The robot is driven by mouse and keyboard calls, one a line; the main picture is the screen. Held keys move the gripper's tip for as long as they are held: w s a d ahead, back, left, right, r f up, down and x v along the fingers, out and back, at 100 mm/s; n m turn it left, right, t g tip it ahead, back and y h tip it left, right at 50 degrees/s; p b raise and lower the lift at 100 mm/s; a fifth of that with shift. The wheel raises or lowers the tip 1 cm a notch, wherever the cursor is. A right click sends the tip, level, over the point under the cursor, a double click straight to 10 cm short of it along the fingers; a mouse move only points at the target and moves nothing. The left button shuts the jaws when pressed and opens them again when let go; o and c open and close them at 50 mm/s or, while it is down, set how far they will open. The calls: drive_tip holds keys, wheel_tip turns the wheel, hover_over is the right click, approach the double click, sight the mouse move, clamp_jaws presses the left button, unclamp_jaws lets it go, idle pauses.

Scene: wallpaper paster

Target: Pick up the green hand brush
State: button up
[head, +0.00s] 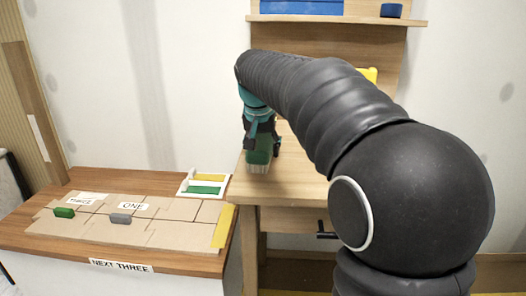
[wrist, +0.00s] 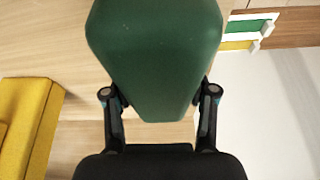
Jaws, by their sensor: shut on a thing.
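The green hand brush (head: 259,152) is between the fingers of my gripper (head: 262,133) in the head view, over the left part of the wooden table, with pale bristles pointing down. I cannot tell whether the bristles touch the tabletop. In the wrist view the brush's green body (wrist: 155,55) fills the upper middle, and the two fingers of my gripper (wrist: 160,100) are shut on its sides. My arm hides much of the table in the head view.
The wooden table (head: 290,185) has a shelf (head: 340,20) above. A lower cabinet at left bears a cardboard board (head: 150,232) with a green block (head: 64,212) and a grey block (head: 121,218). A white tray (head: 184,187) stands behind. A yellow thing (wrist: 28,115) lies on the table.

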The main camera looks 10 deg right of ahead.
sight(264, 137)
wheel_tip(264, 137, up, 3)
drive_tip(key=shift+d+r, duration=0.15)
drive_tip(key=s+d+r, duration=0.6)
drive_tip(key=s+d, duration=0.1)
drive_tip(key=d, duration=0.2)
drive_tip(key=shift+r+p, duration=0.2)
drive_tip(key=shift+p, duration=0.1)
drive_tip(key=o, duration=0.5)
drive_tip(key=c, duration=0.4)
drive_tip(key=shift+s, duration=0.1)
